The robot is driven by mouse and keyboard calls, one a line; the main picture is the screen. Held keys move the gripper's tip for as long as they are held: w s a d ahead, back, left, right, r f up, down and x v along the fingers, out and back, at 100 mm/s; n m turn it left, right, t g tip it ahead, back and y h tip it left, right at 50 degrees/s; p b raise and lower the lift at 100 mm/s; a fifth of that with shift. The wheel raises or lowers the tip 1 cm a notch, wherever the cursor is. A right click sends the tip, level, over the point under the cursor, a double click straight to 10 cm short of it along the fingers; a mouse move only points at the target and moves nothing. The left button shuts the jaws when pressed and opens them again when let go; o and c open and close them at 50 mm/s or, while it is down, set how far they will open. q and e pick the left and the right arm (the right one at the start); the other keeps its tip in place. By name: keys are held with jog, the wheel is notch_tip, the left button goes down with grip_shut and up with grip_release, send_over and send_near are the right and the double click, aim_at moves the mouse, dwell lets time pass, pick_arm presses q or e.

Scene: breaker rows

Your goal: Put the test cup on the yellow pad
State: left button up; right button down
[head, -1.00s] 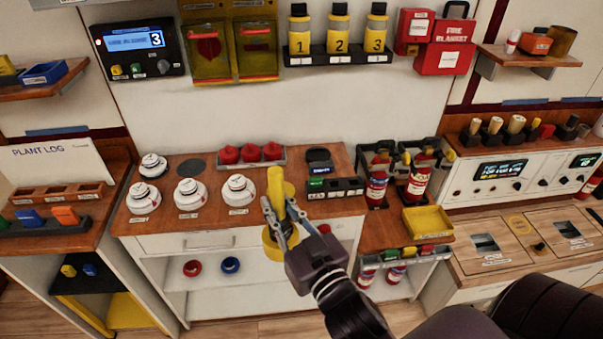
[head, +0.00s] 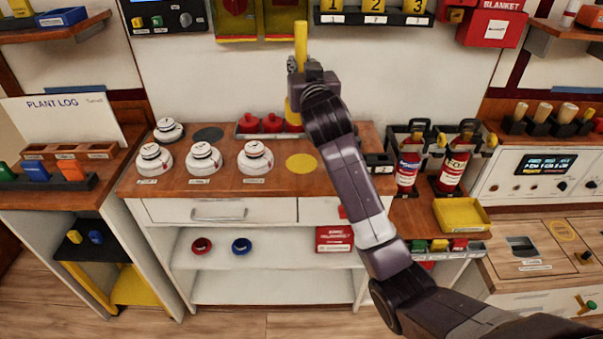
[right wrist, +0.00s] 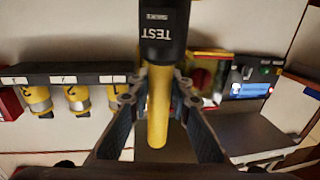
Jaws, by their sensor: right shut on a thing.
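The test cup (head: 301,38) is a tool with a long yellow handle. It also shows in the right wrist view (right wrist: 158,108), with a black part lettered TEST. My right gripper (head: 298,66) is shut on the handle; its two fingers lie on either side of it in the right wrist view (right wrist: 157,92). The round yellow pad (head: 301,163) lies bare on the counter, below and in front of the cup. My left gripper is not in view.
Several white detectors (head: 254,158) stand on the counter left of the pad. A rack with red caps (head: 271,124) is behind it. Red extinguishers (head: 455,167) stand to the right, near a yellow tray (head: 461,215). Numbered yellow bottles (right wrist: 78,97) are on the wall.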

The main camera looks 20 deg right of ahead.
aim_at(303, 54)
jog(key=r, duration=0.1)
jog(key=w+r, duration=0.1)
jog(key=r, duration=0.1)
jog(key=shift+w+d+b, duration=0.3)
jog(key=shift+b, duration=0.1)
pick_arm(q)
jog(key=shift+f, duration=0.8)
pick_arm(e)
notch_tip(303, 54, down, 20)
jog(key=shift+r, duration=0.15)
jog(key=c, duration=2.2)
grip_release()
jog(key=o, duration=0.4)
jog(key=shift+o, duration=0.2)
jog(key=shift+s, duration=0.1)
